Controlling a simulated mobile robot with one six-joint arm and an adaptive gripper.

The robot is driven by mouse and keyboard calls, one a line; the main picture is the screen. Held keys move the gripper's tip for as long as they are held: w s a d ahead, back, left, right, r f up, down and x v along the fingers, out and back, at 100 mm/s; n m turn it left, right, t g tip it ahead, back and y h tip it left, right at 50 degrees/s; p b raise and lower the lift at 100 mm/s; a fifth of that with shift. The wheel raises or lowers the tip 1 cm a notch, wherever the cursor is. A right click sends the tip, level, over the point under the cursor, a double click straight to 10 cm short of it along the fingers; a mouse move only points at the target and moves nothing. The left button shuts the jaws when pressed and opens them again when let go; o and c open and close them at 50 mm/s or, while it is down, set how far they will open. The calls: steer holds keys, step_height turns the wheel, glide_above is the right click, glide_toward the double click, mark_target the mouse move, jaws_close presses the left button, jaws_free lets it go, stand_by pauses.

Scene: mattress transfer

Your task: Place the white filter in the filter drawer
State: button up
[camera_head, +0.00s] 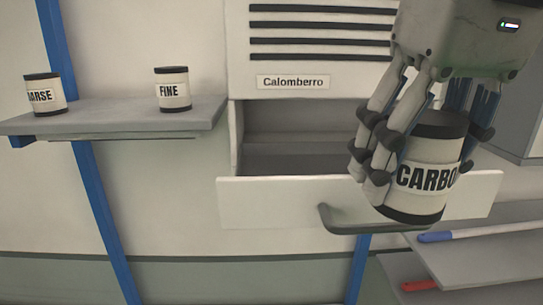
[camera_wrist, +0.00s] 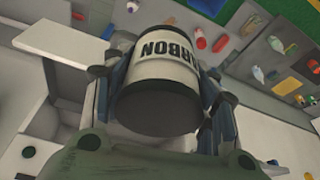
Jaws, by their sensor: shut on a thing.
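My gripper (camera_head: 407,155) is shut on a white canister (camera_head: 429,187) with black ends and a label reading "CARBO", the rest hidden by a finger. It is held upright but slightly tilted, in front of the open drawer in the head view. The canister (camera_wrist: 167,70) also shows in the wrist view between my fingers, its label reading "RBON". The drawer (camera_head: 268,200) is pulled out below the Calomberro cabinet (camera_head: 240,60), its inside partly hidden by my gripper. The visible left part of the drawer looks empty.
A grey shelf (camera_head: 120,116) at left bears a canister marked "FINE" (camera_head: 173,90) and one reading "ARSE" (camera_head: 44,95). A drawer handle (camera_head: 340,222) juts forward. At lower right, shelves (camera_head: 490,262) hold a blue-handled tool (camera_head: 437,237) and a red-ended one (camera_head: 420,285).

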steer(key=shift+w+r, duration=0.2)
steer(key=shift+w, duration=0.75)
steer(key=w+p, duration=0.1)
steer(key=w, duration=0.4)
steer(key=w+f+p, duration=0.1)
steer(key=w+p, duration=0.1)
steer(key=w, duration=0.4)
steer(key=w+p, duration=0.1)
steer(key=w, duration=0.5)
steer(key=shift+f+p, duration=0.2)
steer(key=shift+p, duration=0.2)
steer(key=shift+s+f, duration=0.5)
steer(key=shift+f, duration=0.2)
steer(key=x, duration=0.3)
steer(key=shift+d, duration=0.1)
steer(key=shift+f, duration=0.55)
steer(key=shift+w+f, duration=0.1)
steer(key=shift+f, duration=0.05)
steer(key=o, duration=1.2)
